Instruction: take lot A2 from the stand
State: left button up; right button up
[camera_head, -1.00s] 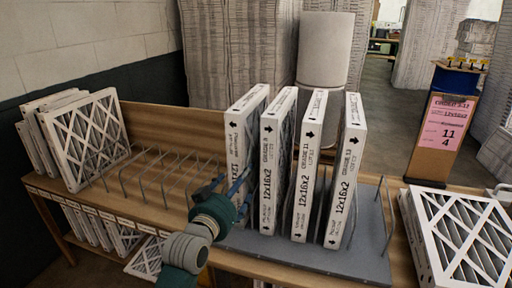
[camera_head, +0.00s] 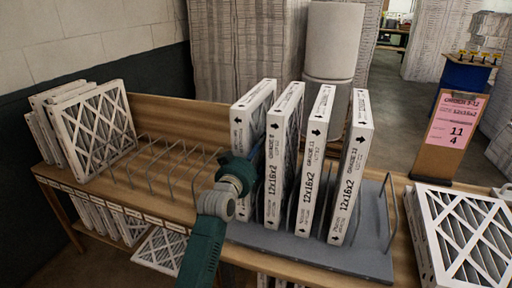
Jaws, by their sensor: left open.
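Several boxed filters stand upright side by side in the wire stand (camera_head: 391,228) on a grey mat. Their white edges read 12x16x2 with a black arrow; the lot print is too small to read. They are the leftmost filter (camera_head: 241,126), the second filter (camera_head: 275,165), the third filter (camera_head: 314,165) and the rightmost filter (camera_head: 350,175). My left gripper (camera_head: 247,161) is open at the front edge of the leftmost filter, hiding its lower part. Whether its fingers touch the filter cannot be told. My right gripper is not in view.
Empty wire slots (camera_head: 172,170) lie left of the filters. Leaning filters (camera_head: 95,130) stand at the far left, and a filter stack (camera_head: 465,240) lies at the right. A pink card (camera_head: 453,122) stands behind that stack. A white roll (camera_head: 333,45) stands behind the bench.

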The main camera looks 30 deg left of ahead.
pick_arm(q)
jog(key=shift+w+a, duration=0.15)
jog(key=shift+w, duration=0.3)
jog(key=shift+c, duration=0.2)
jog(key=c, duration=1.3)
jog(key=shift+r, duration=0.15)
jog(key=shift+c, duration=0.2)
